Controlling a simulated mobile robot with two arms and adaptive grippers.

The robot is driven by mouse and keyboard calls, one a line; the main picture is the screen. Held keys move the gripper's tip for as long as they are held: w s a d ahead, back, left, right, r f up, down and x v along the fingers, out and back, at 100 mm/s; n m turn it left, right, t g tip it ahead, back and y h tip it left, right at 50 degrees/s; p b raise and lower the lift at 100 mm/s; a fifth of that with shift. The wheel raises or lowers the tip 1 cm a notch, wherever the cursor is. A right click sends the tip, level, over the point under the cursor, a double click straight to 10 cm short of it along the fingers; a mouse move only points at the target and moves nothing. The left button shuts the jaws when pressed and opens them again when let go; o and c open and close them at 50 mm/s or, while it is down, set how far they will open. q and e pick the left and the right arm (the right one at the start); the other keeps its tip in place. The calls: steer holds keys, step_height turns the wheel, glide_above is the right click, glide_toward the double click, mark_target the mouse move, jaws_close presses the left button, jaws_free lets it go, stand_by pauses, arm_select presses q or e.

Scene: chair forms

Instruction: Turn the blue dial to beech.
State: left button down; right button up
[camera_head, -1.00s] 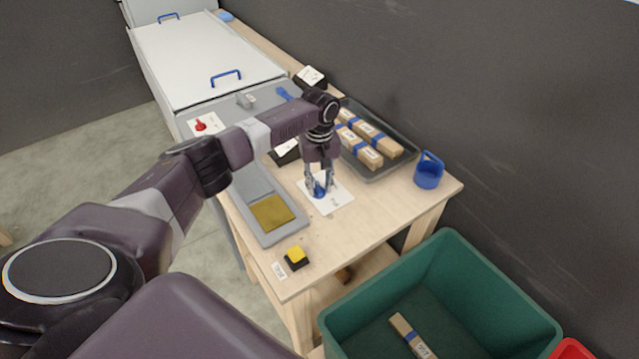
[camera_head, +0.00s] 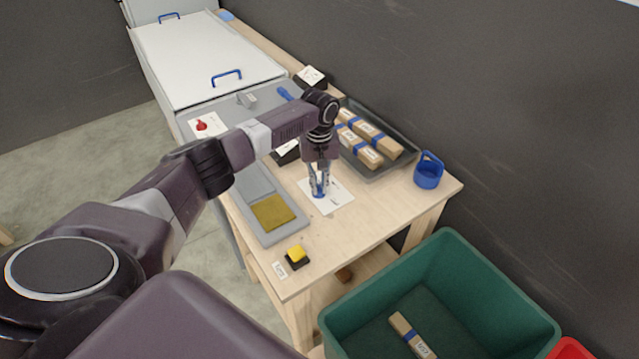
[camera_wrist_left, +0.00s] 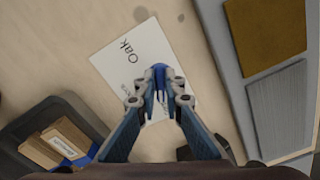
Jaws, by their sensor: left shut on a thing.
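The blue dial (camera_head: 319,193) sits on a white label card (camera_head: 338,198) on the wooden bench top. In the left wrist view the blue dial (camera_wrist_left: 160,72) shows between my fingers, and the card (camera_wrist_left: 117,62) reads "Oak" at its upper part. Other print on the card is partly hidden by the fingers, and I cannot read "beech". My left gripper (camera_head: 318,188) points down over the dial and is shut on it; it also shows in the left wrist view (camera_wrist_left: 158,98). My right gripper is not in view.
A dark tray (camera_head: 403,165) holds strapped wood bundles behind the gripper. A grey holder (camera_head: 262,226) with a yellow-brown panel and a yellow button (camera_head: 297,254) are nearer. A green crate (camera_head: 470,262) stands below.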

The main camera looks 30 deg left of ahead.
arm_select(q)
steer(key=m+p, duration=0.1)
steer(key=m, duration=0.1)
steer(key=shift+r+m, duration=0.1)
steer(key=shift+m, duration=0.2)
steer(key=m+p, duration=0.1)
steer(key=m, duration=0.2)
steer(key=shift+a+m, duration=0.1)
steer(key=shift+m, duration=0.2)
steer(key=m, duration=0.3)
steer(key=shift+a, duration=0.15)
steer(key=shift+a+m, duration=0.1)
steer(key=shift+m, duration=1.6)
steer(key=c, duration=2)
jaws_free()
steer(key=shift+c, duration=0.2)
step_height(320, 180, up, 12)
